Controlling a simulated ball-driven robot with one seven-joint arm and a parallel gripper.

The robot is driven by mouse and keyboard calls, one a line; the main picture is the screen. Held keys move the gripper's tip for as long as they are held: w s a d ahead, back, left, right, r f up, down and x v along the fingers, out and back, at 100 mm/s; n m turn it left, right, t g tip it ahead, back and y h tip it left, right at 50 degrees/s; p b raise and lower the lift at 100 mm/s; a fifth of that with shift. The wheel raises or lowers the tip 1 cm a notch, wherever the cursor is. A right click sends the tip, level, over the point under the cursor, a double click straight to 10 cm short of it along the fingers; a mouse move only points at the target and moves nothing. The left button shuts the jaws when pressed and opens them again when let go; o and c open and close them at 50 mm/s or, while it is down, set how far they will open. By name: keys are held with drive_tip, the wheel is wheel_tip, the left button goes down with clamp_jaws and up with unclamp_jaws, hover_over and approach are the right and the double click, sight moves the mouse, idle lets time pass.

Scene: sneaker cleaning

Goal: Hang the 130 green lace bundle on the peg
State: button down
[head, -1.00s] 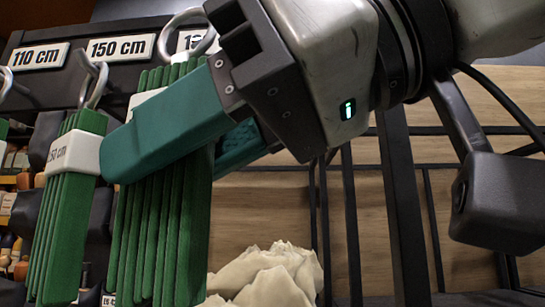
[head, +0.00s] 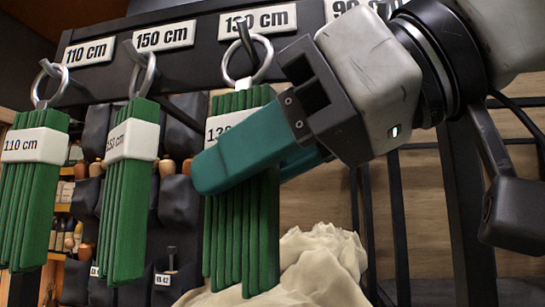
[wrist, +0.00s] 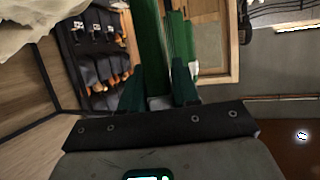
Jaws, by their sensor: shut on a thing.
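The 130 green lace bundle (head: 242,240) hangs upright below a white band (head: 222,124) that is partly covered by my gripper. My gripper (head: 232,165) is shut on this bundle just under the band, with the far finger mostly hidden. The bundle's metal ring (head: 226,66) is at the peg (head: 244,38) under the 130 cm label (head: 257,21). Ring and peg overlap in the head view; I cannot tell whether the ring is around the peg. In the wrist view, green laces (wrist: 152,45) run between the two teal fingers.
The 110 cm bundle (head: 30,200) and 150 cm bundle (head: 125,220) hang from pegs to the left. A 90 cm label (head: 352,8) is partly behind my arm. A crumpled cream cloth (head: 320,265) lies below. Dark pockets with brushes are behind the bundles.

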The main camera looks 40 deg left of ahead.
idle(0.4)
drive_tip(key=c, duration=0.8)
unclamp_jaws()
drive_tip(key=shift+o, duration=0.2)
drive_tip(key=shift+d, duration=0.15)
drive_tip(key=b+v, duration=0.2)
drive_tip(key=v, duration=0.8)
drive_tip(key=shift+d+r, duration=0.2)
drive_tip(key=shift+w, duration=0.1)
